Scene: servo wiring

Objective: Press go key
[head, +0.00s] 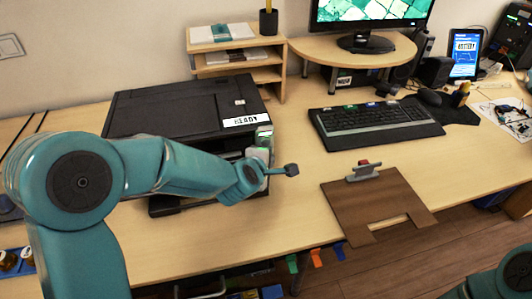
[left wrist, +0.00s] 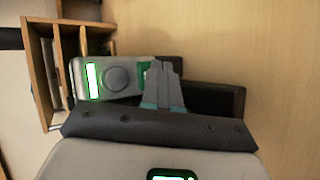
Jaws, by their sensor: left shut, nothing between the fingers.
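A grey control panel (left wrist: 112,78) with a lit green-edged screen and a round knob shows in the left wrist view. A green key (left wrist: 144,70) is on it beside the knob, partly hidden by my fingers; I cannot read its label. My left gripper (left wrist: 160,66) is shut and empty, its fingertips over the panel near the green key. I cannot tell whether they touch it. In the head view the panel (head: 264,134) is at the right front of the black printer (head: 160,112), mostly behind my left wrist. My right gripper is out of view.
The printer carries a READY display (head: 241,121). A wooden shelf (head: 236,69) stands behind it. A keyboard (head: 374,122), a monitor stand (head: 335,50) and a brown clipboard (head: 375,205) are to the right. The desk between printer and keyboard is clear.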

